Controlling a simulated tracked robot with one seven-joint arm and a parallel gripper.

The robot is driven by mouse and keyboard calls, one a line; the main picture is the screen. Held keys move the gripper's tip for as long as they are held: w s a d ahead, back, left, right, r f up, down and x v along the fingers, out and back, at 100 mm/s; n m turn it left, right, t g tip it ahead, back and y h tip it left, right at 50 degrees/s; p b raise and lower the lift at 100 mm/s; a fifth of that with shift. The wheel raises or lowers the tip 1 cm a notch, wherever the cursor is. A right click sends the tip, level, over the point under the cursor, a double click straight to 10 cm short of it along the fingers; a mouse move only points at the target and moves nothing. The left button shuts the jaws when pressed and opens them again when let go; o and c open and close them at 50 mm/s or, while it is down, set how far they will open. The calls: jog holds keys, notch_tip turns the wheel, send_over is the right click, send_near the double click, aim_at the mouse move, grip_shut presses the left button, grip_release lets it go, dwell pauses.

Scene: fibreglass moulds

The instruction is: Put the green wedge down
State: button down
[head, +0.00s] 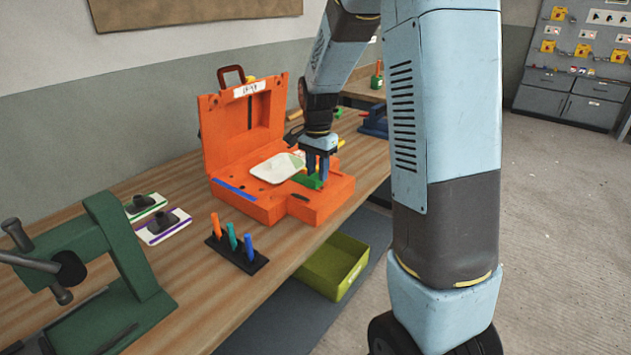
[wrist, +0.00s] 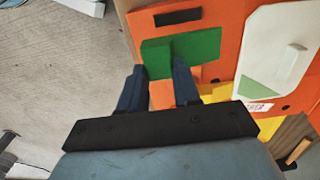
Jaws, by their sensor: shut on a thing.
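The green wedge (head: 308,181) is over the right part of the open orange case (head: 262,203). It also shows in the wrist view (wrist: 197,45) as a green block with a raised step at its left. My gripper (head: 316,174) points down and is shut on the wedge. In the wrist view its fingertips (wrist: 160,68) are on either side of the wedge's near stepped part. I cannot tell whether the wedge touches the case surface. My fingers hide part of it.
A white plate with a raised grip (head: 277,168) lies in the case, left of the wedge. A blue strip (head: 234,189) is at the case's left edge. A black rack with coloured pegs (head: 236,252) stands in front. A green clamp (head: 120,250) is at left. A yellow-green bin (head: 330,266) sits below the bench.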

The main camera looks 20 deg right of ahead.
jog(key=shift+w+f, duration=0.4)
jog(key=shift+f, duration=0.15)
jog(key=shift+d+f, duration=0.1)
jog(key=shift+f, duration=1.45)
jog(key=c, duration=0.8)
grip_release()
jog(key=shift+f, duration=0.1)
